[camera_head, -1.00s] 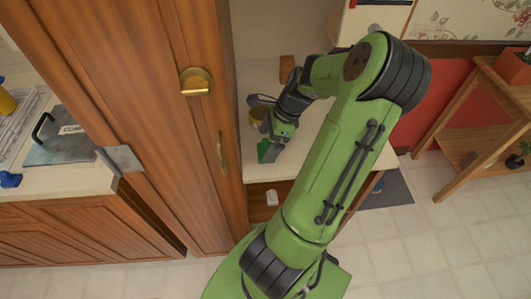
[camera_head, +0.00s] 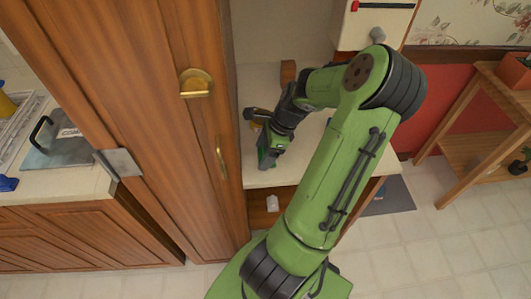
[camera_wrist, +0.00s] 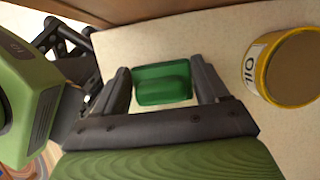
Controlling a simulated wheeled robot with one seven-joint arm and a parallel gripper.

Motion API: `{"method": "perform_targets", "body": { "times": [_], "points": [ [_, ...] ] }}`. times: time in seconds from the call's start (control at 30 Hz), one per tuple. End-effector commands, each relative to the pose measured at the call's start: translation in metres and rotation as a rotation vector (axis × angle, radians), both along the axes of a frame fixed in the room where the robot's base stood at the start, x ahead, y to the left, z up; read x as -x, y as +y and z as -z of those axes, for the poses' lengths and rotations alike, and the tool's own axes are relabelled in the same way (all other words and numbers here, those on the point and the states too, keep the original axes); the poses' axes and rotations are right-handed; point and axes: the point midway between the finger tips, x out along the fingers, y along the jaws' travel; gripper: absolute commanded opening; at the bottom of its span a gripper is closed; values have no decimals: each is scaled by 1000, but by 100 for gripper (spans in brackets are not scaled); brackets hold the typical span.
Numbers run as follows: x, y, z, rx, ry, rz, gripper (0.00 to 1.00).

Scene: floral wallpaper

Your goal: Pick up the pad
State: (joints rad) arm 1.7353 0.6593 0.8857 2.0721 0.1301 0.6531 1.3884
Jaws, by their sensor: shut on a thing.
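The pad is a small green rectangular block (camera_wrist: 163,82) between the two dark fingers in the wrist view. My gripper (camera_wrist: 162,76) is shut on it, one finger at each short side. In the head view my gripper (camera_head: 268,157) is low over the pale countertop (camera_head: 308,150), to the right of the tall wooden cabinet. The pad is mostly hidden there by my green wrist. I cannot tell whether the pad still touches the countertop.
A yellow-rimmed tin labelled OIL (camera_wrist: 290,66) stands close to the right of my gripper in the wrist view. The tall wooden cabinet (camera_head: 165,110) stands just left of the arm. A small brown block (camera_head: 288,72) sits further back.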

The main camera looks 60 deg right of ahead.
Motion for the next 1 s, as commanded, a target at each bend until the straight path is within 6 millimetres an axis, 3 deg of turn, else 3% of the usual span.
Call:
{"method": "perform_targets", "body": {
  "times": [0.17,0.63,0.87,1.0],
  "points": [
    [3,-3,-14,2,2,-1,42],
    [3,-3,-118,4,0,0,42],
    [38,-34,-116,0,1,5,42],
    [67,-59,-116,-1,1,5,42]
  ]
}}
